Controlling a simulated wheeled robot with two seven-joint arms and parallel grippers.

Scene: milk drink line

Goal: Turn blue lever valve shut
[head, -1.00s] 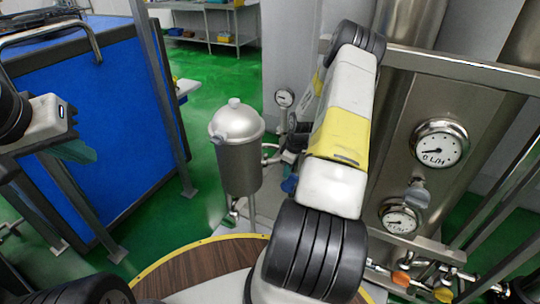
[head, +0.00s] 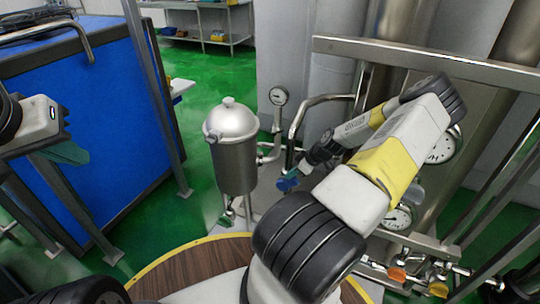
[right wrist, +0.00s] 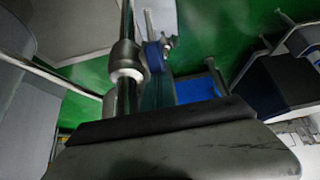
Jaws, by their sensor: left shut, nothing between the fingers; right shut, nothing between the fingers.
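The blue lever (head: 286,184) shows in the head view on the pipework right of the steel vessel, just beyond my right forearm. It appears in the right wrist view as a dark blue handle (right wrist: 153,55) beside a metal fitting. My right gripper (head: 303,168) is at the lever, its teal fingers small and partly hidden; in the right wrist view the shut fingers (right wrist: 158,88) end close to the handle. I cannot tell whether they touch. The lever's exact angle is unclear. My left gripper (head: 68,152) is shut and empty at the left edge, far from the valve.
The steel vessel (head: 234,160) stands left of the lever. A gauge (head: 278,96) and a curved pipe (head: 318,101) are close by. A steel frame rail (head: 430,61) and orange-handled valve (head: 397,273) are at the right. A blue panel (head: 85,130) stands left.

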